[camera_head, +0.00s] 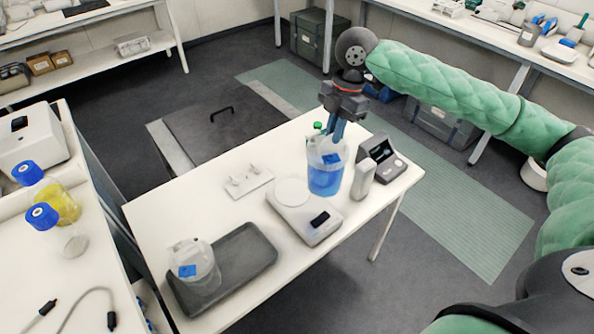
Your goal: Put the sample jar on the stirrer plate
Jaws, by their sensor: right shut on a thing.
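A clear jar with blue content (324,182) is under my right gripper (338,132), which is shut on it near its rim. The jar is upright, just behind and right of a white device with a round pale top, which looks like the stirrer plate (293,191). I cannot tell whether the jar's base touches anything. Another clear jar with a blue label (203,252) stands on a dark tray (246,252) at the front left of the table. Which jar is the sample jar is not clear from the view. My left gripper is not in view.
A white plate with knobs (248,181) lies left.

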